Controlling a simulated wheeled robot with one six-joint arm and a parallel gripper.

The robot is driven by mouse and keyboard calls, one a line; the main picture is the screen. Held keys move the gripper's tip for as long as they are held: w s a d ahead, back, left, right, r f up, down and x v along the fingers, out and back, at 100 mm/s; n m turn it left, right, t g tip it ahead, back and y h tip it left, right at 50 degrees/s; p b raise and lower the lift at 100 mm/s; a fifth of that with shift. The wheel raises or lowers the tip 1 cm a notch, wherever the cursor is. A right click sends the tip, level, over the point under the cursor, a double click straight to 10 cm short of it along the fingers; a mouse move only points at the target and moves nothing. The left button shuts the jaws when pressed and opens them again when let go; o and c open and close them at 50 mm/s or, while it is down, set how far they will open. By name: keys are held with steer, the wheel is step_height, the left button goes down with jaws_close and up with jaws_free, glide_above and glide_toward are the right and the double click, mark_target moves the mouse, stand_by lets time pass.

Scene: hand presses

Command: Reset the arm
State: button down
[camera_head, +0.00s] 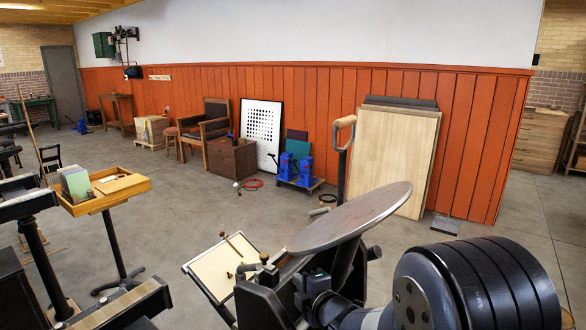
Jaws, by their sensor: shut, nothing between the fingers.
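The press's tilted round disc (350,217) rises just above my gripper. A pale board (220,262) lies left of it. A wooden tray (135,184) on a stand is farther left. Panels (390,160) lean on the orange wall. The floor (190,215) between is mostly clear.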

steer(key=s+d+r+m+g+h+p, duration=0.5)
steer(key=s+d+m+p, duration=0.3)
steer(key=s+d+m, duration=0.35)
steer(key=s+d+r+m+g+h+p, duration=0.1)
steer(key=s+r+m+g+p, duration=0.1)
steer(key=s, duration=0.7)
steer(key=s+d+r+m+g+h+p, duration=0.1)
steer(key=s+m+p, duration=0.4)
steer(key=s, duration=0.5)
steer(key=shift+r+m+g+h, duration=0.3)
steer(key=shift+r+m+g, duration=0.1)
steer(key=shift+m+g, duration=0.6)
steer(key=shift+s+d, duration=0.1)
